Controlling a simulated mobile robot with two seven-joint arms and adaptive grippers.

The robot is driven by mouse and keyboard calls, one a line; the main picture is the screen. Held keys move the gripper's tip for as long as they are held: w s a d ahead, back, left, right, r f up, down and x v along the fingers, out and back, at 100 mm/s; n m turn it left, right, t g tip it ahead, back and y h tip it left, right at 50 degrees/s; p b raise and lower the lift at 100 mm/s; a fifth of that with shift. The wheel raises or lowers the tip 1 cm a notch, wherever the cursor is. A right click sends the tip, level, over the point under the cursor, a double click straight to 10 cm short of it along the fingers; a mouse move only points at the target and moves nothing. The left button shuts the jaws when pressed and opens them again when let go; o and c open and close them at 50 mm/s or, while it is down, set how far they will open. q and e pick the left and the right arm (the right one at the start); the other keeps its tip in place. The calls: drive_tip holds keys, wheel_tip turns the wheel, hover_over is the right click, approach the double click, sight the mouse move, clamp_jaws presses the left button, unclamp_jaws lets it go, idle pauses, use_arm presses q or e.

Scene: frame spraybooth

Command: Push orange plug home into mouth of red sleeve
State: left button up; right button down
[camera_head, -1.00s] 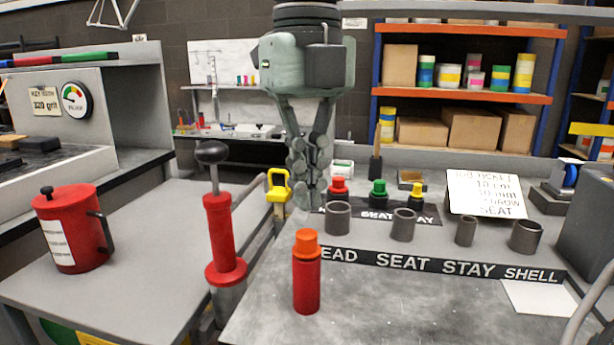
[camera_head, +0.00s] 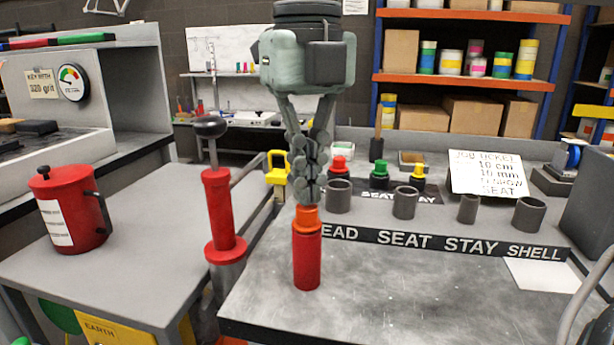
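The red sleeve (camera_head: 307,262) stands upright on the grey bench near its front left. The orange plug (camera_head: 307,219) sits in line at the sleeve's mouth, with its orange upper part showing above the rim. How deep it goes inside is hidden. My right gripper (camera_head: 307,199) hangs straight down over the plug with its fingers drawn together and nothing seen between them. Its fingertips meet the plug's top in the picture; whether they touch or hang just above, I cannot tell. My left gripper is out of view.
Several grey rings, one of them here (camera_head: 405,203), stand behind the labelled strip (camera_head: 440,243). Red, green (camera_head: 379,176) and yellow plugs stand behind them. A red plunger tool (camera_head: 218,210) rises at left, and a red can (camera_head: 72,210) stands beyond. The bench front is clear.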

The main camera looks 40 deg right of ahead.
drive_tip(key=shift+f+b, duration=0.45)
drive_tip(key=shift+f, duration=0.15)
drive_tip(key=shift+r+p, duration=1.35)
drive_tip(key=shift+r, duration=0.55)
wheel_tip(320, 180, up, 12)
drive_tip(key=shift+f, duration=0.15)
